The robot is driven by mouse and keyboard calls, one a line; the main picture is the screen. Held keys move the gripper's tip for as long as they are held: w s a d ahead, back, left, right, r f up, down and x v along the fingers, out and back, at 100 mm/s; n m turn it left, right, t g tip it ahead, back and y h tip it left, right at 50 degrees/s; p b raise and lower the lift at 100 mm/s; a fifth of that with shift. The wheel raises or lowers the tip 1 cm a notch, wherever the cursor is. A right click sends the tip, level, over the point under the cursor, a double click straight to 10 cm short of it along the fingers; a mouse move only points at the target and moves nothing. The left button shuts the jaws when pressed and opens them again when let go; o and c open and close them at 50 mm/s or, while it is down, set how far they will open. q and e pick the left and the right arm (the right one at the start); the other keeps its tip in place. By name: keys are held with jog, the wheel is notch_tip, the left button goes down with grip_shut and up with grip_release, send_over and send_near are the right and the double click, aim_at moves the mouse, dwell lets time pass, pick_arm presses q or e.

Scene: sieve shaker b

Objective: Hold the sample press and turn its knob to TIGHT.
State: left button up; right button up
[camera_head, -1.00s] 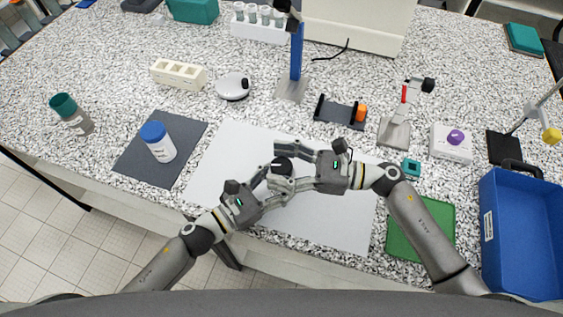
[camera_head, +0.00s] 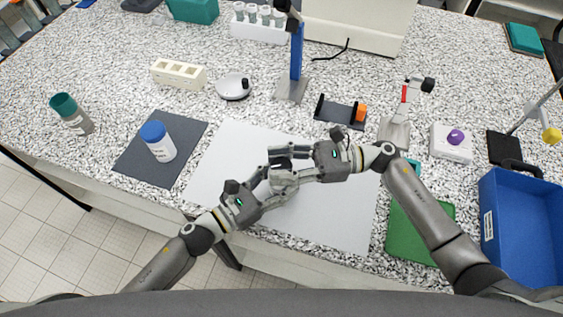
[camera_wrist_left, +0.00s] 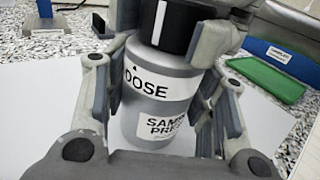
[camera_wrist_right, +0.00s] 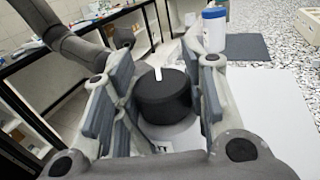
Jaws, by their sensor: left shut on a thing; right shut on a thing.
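The sample press (camera_wrist_left: 165,85) is a grey cylinder with a black knob (camera_wrist_right: 163,95) on top. My left gripper (camera_head: 278,182) is shut around its body and holds it upright over the white sheet. In the left wrist view its labels read "OOSE", partly covered, and "SAMPLE PRESS". A small black arrow mark sits above the first label. The knob's white line lies a little right of that arrow. My right gripper (camera_head: 279,164) is shut on the knob, one finger on each side. A TIGHT mark is not visible. In the head view the grippers mostly hide the press.
The white sheet (camera_head: 325,220) around the grippers is clear. A blue-lidded jar (camera_head: 158,142) stands on a dark mat (camera_head: 185,130) to the left. A blue bin (camera_head: 525,235) and green mat (camera_head: 415,230) lie to the right. Several lab items stand behind.

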aim_at(281, 165)
jog(key=n+g+h, duration=0.1)
jog(key=n+g, duration=0.1)
jog(key=g, duration=0.2)
jog(key=n+g+h, duration=0.2)
jog(key=n+g, duration=0.1)
jog(key=g, duration=0.1)
jog(key=shift+w+a+n, duration=0.1)
jog(key=shift+n, duration=0.2)
jog(key=shift+s+a+n+g+h, duration=0.1)
jog(key=shift+s+n+g+h, duration=0.1)
jog(key=shift+n+g+h, duration=1.7)
jog(key=shift+g, duration=0.5)
jog(key=shift+h, duration=0.3)
jog(key=o, duration=1.1)
jog(key=shift+w+d, duration=0.1)
jog(key=shift+d, duration=0.1)
jog(key=shift+c, duration=0.2)
jog(key=shift+r, duration=0.1)
notch_tip(281, 165, up, 10)
jog(key=shift+f, duration=0.1)
